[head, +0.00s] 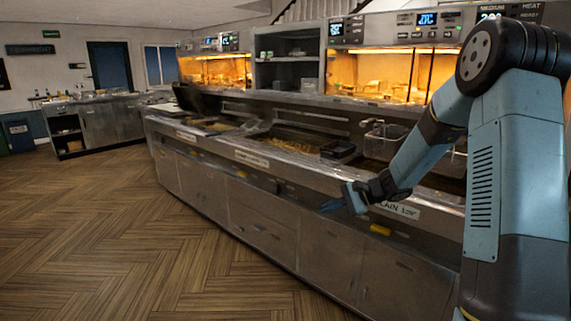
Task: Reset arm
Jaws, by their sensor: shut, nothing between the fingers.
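My gripper (343,203) is in the head view, right of the middle, at the end of my blue-grey arm. It is shut with nothing in it. It points left and slightly down, in front of the frying range's (290,222) steel front. My arm rises at the right edge, bends at a dark joint near the top and slopes down to the left. My arm hides part of the range's right end. Whether the gripper touches the range front cannot be told.
A wire fry basket (384,143) and a dark tray (338,149) stand on the range top. Lit heated cabinets (372,76) are behind. A steel counter (110,120) stands at the far left. The wooden floor (110,235) at left is clear.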

